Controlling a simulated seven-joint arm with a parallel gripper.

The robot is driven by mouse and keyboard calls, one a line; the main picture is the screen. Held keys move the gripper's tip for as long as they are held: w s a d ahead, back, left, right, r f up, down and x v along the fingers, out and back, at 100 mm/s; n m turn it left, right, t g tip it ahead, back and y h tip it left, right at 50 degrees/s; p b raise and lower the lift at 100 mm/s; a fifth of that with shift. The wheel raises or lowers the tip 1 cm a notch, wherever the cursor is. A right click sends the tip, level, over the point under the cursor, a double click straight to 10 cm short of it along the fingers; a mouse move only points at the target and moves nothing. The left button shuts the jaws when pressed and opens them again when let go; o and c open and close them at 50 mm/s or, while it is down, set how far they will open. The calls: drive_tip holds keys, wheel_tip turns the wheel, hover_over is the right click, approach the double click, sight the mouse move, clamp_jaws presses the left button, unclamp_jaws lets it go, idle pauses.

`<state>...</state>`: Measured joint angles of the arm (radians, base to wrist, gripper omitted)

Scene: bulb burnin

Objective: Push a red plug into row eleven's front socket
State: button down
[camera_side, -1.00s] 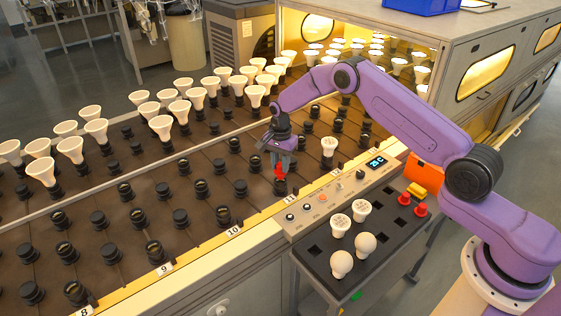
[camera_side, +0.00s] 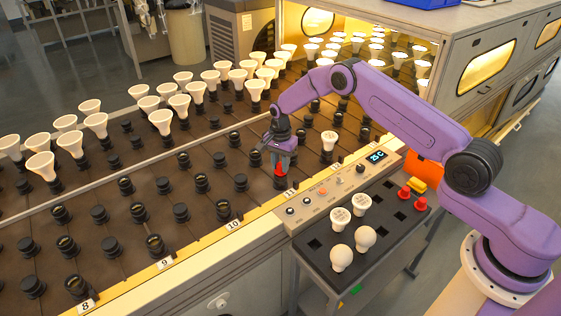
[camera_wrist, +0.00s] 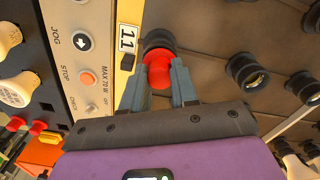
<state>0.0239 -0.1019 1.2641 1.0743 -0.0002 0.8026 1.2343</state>
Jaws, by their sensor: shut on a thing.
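A red plug (camera_side: 279,169) is between the fingers of my gripper (camera_side: 280,162), which is shut on it. The plug is at the mouth of the black front socket (camera_side: 280,183) beside the row 11 label (camera_side: 291,194). In the wrist view, the red plug (camera_wrist: 159,72) sits between the fingertips of my gripper (camera_wrist: 158,80), against the dark ring of the socket (camera_wrist: 158,43). The label 11 (camera_wrist: 128,38) is just left of it. How deep the plug sits is hidden. Two other red plugs (camera_side: 404,192) (camera_side: 420,204) stand on the side tray.
The dark tray (camera_side: 318,262) holds several white bulbs (camera_side: 350,212) and a yellow block (camera_side: 417,185). A control panel (camera_side: 318,198) lies between tray and rack. A lit bulb (camera_side: 329,141) stands in the row right of my gripper. Empty sockets (camera_side: 240,182) lie to the left.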

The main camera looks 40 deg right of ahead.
sight(280, 164)
drive_tip(key=shift+f, duration=0.15)
drive_tip(key=c, duration=0.8)
unclamp_jaws()
wheel_tip(280, 164, up, 17)
drive_tip(key=shift+r, duration=0.2)
